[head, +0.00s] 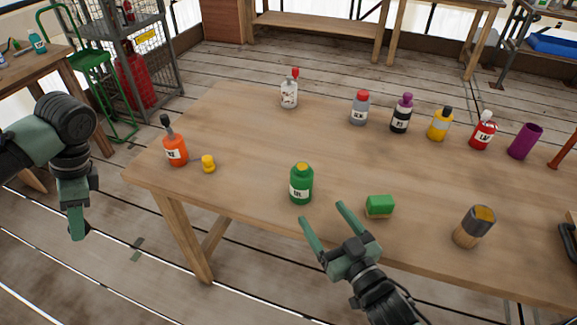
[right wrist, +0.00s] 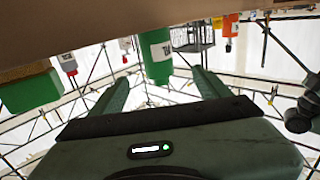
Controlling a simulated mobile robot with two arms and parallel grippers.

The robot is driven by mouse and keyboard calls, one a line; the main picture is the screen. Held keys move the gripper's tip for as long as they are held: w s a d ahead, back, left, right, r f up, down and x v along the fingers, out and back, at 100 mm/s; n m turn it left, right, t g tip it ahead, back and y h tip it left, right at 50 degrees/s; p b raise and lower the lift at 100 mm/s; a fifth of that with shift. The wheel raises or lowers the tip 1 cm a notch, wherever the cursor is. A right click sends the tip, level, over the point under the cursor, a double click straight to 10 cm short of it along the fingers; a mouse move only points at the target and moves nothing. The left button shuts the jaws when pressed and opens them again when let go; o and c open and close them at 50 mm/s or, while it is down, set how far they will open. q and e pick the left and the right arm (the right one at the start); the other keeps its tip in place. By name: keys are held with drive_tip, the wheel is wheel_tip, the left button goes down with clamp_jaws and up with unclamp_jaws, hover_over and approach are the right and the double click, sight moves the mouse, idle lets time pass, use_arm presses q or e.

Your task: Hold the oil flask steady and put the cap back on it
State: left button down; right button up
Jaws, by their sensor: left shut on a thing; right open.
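The green oil flask (head: 300,186) stands upright near the front edge of the table, with a white label and yellow-orange at its top. A small yellow cap (head: 208,163) lies on the table to its left. My right gripper (head: 321,212) is open, its fingertips just in front and to the right of the flask. In the right wrist view the flask (right wrist: 155,56) appears beyond the fingers, between them and not gripped. My left gripper (head: 77,228) hangs off the table's left side, pointing down, with its fingers shut; what it holds cannot be made out.
An orange bottle (head: 175,149) with a dark nozzle stands left of the cap. Several bottles and a purple cup (head: 525,141) line the back. The table middle (head: 260,130) is clear.

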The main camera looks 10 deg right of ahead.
sight(307, 187)
use_arm(q)
drive_tip(key=shift+w+a, duration=0.1)
drive_tip(key=shift+w, duration=0.5)
use_arm(e)
drive_tip(key=shift+w+a, duration=0.15)
drive_tip(key=shift+w, duration=0.45)
use_arm(q)
drive_tip(key=shift+s+r, duration=0.35)
drive_tip(key=shift+s, duration=0.15)
use_arm(e)
drive_tip(key=shift+s+r, duration=0.15)
drive_tip(key=shift+s, duration=0.3)
use_arm(q)
drive_tip(key=shift+w+r+p, duration=0.15)
drive_tip(key=shift+r+p, duration=0.15)
drive_tip(key=shift+p, duration=0.15)
use_arm(e)
drive_tip(key=w, duration=0.4)
drive_tip(key=w+a, duration=0.1)
drive_tip(key=w, duration=0.2)
use_arm(q)
drive_tip(key=shift+r+p, duration=0.45)
use_arm(e)
drive_tip(key=shift+w+a, duration=0.2)
drive_tip(key=shift+w, duration=1.1)
drive_tip(key=shift+w+a, duration=0.15)
drive_tip(key=shift+w, duration=1.15)
drive_tip(key=shift+r, duration=0.1)
drive_tip(key=c, duration=1.5)
